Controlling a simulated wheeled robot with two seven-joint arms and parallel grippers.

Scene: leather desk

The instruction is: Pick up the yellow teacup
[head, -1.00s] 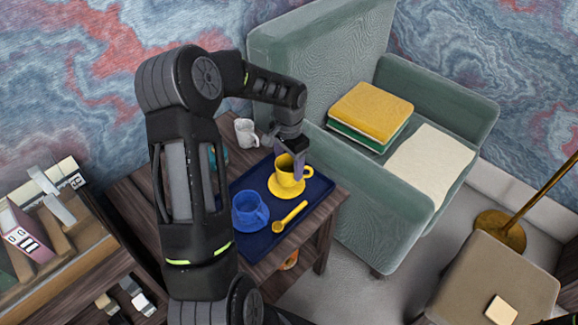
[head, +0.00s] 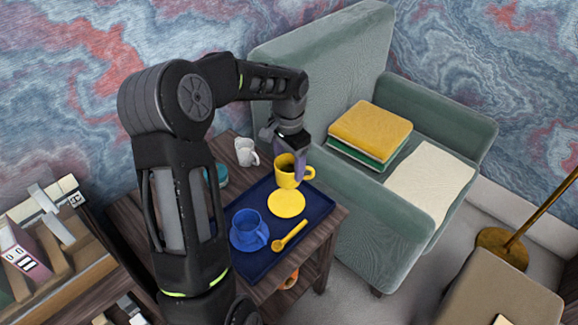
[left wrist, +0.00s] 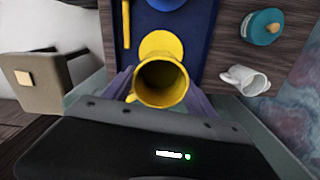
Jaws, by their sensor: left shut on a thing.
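The yellow teacup (head: 287,172) is upright and lifted above the yellow saucer (head: 287,204), which lies on the dark blue tray (head: 322,192). My left gripper (head: 291,150) is shut on the teacup from above and behind. In the left wrist view the teacup (left wrist: 161,82) shows its open top between my two fingers (left wrist: 160,88). The saucer (left wrist: 160,44) lies bare beyond it there. My right gripper is not in view.
A blue cup (head: 248,230) and a yellow spoon (head: 289,236) are on the tray. A white mug (head: 246,152) and a teal-lidded container (left wrist: 264,28) stand on the wooden table beside it. A green armchair (head: 345,215) with books (head: 370,128) stands close at right.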

